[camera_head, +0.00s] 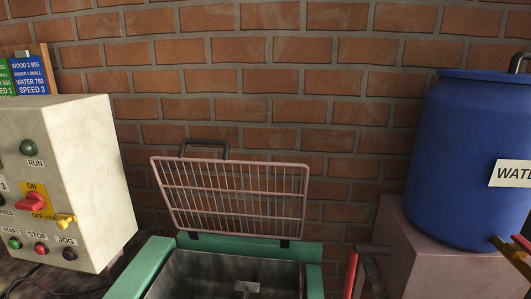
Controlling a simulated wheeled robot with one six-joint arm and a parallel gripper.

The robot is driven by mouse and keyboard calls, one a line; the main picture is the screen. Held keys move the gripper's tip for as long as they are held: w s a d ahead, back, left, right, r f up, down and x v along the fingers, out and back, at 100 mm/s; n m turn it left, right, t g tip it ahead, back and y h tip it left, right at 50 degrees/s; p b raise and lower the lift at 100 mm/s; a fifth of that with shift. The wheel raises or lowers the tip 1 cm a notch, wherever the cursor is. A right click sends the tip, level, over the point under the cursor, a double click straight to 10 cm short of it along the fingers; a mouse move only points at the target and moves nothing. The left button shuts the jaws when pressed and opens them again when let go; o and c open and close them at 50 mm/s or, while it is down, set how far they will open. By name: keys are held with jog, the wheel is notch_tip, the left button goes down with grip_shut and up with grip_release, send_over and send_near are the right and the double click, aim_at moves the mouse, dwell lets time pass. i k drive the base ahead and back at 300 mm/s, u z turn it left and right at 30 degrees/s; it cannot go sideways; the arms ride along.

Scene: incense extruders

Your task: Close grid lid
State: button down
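The grid lid (235,198) is a pinkish wire grid in a frame, in the middle of the head view. It stands raised and open at the back edge of a green-rimmed metal hopper (153,262). Dark hinges join its lower edge to the hopper's back rim. A dark handle (204,144) sticks up from its top edge, left of the middle. The hopper's mouth is uncovered, with grey metal inside. The hopper's front is cut off by the bottom of the view. My gripper is not in view.
A cream control box (75,150) with buttons and a red switch stands at left. A blue water barrel (460,150) with a yellow tap stands on a pinkish block (400,250) at right. Red and grey bars (351,273) rise right of the hopper. A brick wall is behind.

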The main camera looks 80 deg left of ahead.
aim_at(192, 233)
jog(key=u, duration=3.4)
jog(key=i, duration=0.2)
jog(key=z, duration=0.1)
